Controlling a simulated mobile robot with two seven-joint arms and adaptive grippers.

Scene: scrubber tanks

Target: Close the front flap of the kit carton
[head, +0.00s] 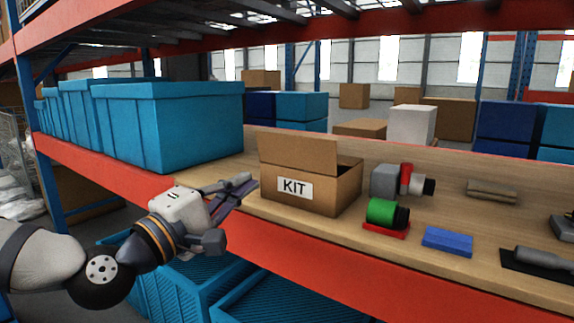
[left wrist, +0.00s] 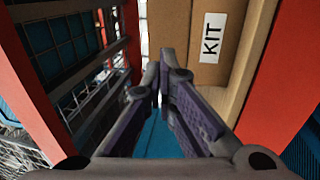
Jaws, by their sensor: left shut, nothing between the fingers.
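The kit carton (head: 318,200) is a brown box with a white KIT label on its front, standing on the wooden shelf. Its front flap (head: 297,152) stands up from the top front edge and hides most of the inside. My left gripper (head: 250,186) is shut and empty, just left of the carton's front, around label height. In the left wrist view the shut fingers (left wrist: 163,78) are below the carton front (left wrist: 238,62) and the flap (left wrist: 168,28). I cannot tell whether they touch the carton. My right gripper is not in view.
A large teal bin (head: 170,128) stands left of the carton. A green cylinder on a red base (head: 386,213), a grey and red part (head: 390,181) and a blue block (head: 447,242) lie to its right. The red shelf beam (head: 330,275) runs along the front edge.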

